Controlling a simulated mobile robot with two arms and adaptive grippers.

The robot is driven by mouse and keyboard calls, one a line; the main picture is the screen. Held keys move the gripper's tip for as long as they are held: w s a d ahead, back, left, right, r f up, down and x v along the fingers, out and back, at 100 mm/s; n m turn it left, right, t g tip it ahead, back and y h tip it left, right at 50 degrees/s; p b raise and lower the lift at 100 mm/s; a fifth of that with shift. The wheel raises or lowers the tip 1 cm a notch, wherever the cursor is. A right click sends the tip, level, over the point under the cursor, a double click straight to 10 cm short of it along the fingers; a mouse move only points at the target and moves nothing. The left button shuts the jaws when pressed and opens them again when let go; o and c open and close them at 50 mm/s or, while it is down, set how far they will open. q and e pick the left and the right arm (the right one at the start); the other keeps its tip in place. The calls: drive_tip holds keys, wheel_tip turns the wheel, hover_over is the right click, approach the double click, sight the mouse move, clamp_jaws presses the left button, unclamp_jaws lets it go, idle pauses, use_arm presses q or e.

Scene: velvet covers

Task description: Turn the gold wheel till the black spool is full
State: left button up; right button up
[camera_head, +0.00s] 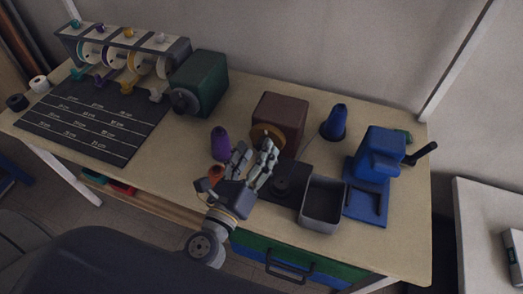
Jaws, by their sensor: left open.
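The gold wheel (260,132) is on the front of a brown box (282,110) near the middle of the table. My left gripper (254,152) is open just in front of the wheel, its fingers pointing toward it and covering part of it. I cannot tell whether they touch the wheel. A small black round piece, perhaps the black spool (281,187), is on a dark base right of the gripper; how full it is cannot be made out. My right gripper is not in view.
A purple cone (220,144) and an orange piece (216,173) are close left of my gripper. A grey bin (322,204), blue cone (334,122) and blue press-like device (375,165) stand right. A green machine (201,84), ribbon rack (70,36) and black mat (60,132) are left.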

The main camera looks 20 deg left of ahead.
use_arm(q)
drive_tip(key=shift+n+y, duration=0.5)
drive_tip(key=shift+n, duration=0.2)
drive_tip(key=f, duration=0.3)
drive_tip(key=f+b, duration=0.1)
drive_tip(key=f, duration=0.2)
drive_tip(key=a+f+b, duration=0.1)
drive_tip(key=f, duration=0.2)
drive_tip(key=shift+f, duration=0.1)
drive_tip(key=w+p, duration=0.2)
drive_tip(key=w, duration=0.4)
drive_tip(key=shift+w+d+p, duration=0.1)
drive_tip(key=shift+w+p, duration=0.1)
drive_tip(key=shift+p, duration=0.1)
drive_tip(key=shift+w, duration=0.55)
drive_tip(key=shift+c, duration=0.2)
drive_tip(key=c, duration=1)
